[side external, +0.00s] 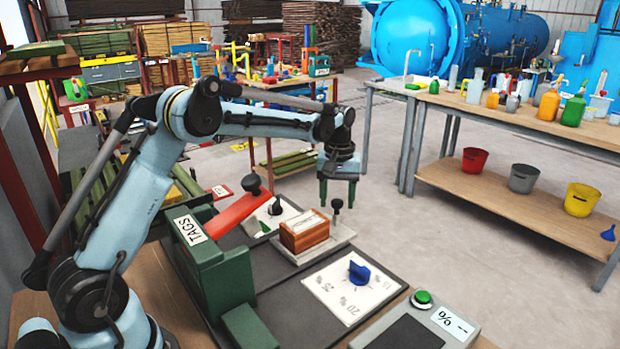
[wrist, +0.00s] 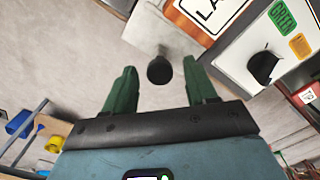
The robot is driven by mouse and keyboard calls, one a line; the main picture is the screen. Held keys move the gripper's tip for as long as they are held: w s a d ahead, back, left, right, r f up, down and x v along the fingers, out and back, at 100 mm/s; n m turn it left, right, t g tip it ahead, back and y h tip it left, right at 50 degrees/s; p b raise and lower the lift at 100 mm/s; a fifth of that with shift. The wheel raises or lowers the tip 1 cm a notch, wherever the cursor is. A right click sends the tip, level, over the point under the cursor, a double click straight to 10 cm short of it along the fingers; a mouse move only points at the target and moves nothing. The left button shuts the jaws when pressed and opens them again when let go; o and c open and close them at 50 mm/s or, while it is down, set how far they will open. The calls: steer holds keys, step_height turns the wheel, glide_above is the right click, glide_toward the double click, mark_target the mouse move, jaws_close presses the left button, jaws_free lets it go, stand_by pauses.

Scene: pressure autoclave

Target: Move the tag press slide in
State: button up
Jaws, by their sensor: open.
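The tag press slide looks to be the pale grey plate (side external: 322,247) carrying a wooden block (side external: 304,231) and an upright black knob (side external: 337,204) at its outer end. In the wrist view the knob (wrist: 160,70) shows between my two green fingers, with a visible gap on each side. My gripper (side external: 338,197) is open and points down over the knob; the fingertips appear near knob height. The plate's outer end (wrist: 150,30) and part of the labelled block (wrist: 208,14) also show there. The green press body marked TAGS (side external: 205,255) stands to the left.
A red lever with a black knob (side external: 251,184) lies beside the slide. A dial panel with a black knob (wrist: 263,66) is close by. A blue dial (side external: 359,272) and a green button (side external: 423,298) sit in front. Open floor lies right of the bench.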

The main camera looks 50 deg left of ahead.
mark_target(295, 225)
jaws_close()
stand_by(0.3)
steer(key=shift+s, duration=0.1)
steer(key=s, duration=1.2)
steer(key=shift+s, duration=0.2)
jaws_free()
step_height(295, 225, up, 12)
stand_by(0.5)
